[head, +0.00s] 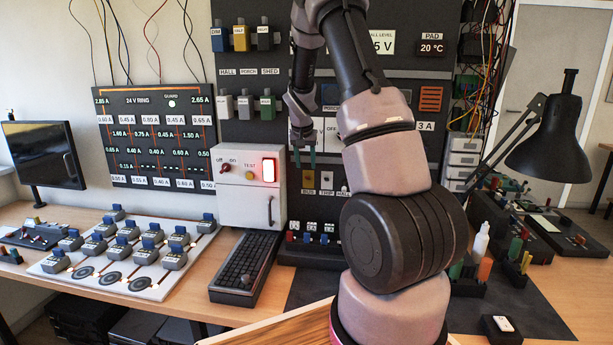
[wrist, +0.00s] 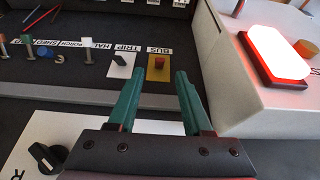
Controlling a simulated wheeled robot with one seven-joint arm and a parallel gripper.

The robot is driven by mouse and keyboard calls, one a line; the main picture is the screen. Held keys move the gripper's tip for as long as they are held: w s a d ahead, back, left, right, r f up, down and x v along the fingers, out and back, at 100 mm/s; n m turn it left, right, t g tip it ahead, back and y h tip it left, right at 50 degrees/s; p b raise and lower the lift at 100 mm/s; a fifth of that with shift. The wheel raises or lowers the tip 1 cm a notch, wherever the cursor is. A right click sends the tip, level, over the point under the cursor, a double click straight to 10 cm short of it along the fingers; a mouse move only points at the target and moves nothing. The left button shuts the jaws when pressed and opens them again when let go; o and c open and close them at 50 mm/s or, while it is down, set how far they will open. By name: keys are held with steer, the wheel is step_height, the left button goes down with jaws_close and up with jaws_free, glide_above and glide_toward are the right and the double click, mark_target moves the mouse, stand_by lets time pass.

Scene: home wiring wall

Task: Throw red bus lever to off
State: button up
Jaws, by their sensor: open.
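The red bus lever (wrist: 159,61) is a small red stub on a yellow plate under the BUS label in the wrist view. Whether it is thrown up or down I cannot tell. In the head view the yellow BUS plate (head: 308,180) is on the dark panel, just right of the white cabinet. My gripper (wrist: 161,74) is open and empty, its two teal fingers pointing at the panel with the red lever between and just beyond their tips. In the head view my gripper (head: 304,158) hangs just above the BUS plate.
Beside BUS is the TRIP switch (wrist: 121,64), then several coloured levers. A black knob (wrist: 46,156) sits near my gripper.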

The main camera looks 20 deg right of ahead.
mark_target(307, 178)
steer(key=x, duration=0.6)
steer(key=shift+f, duration=0.1)
jaws_close()
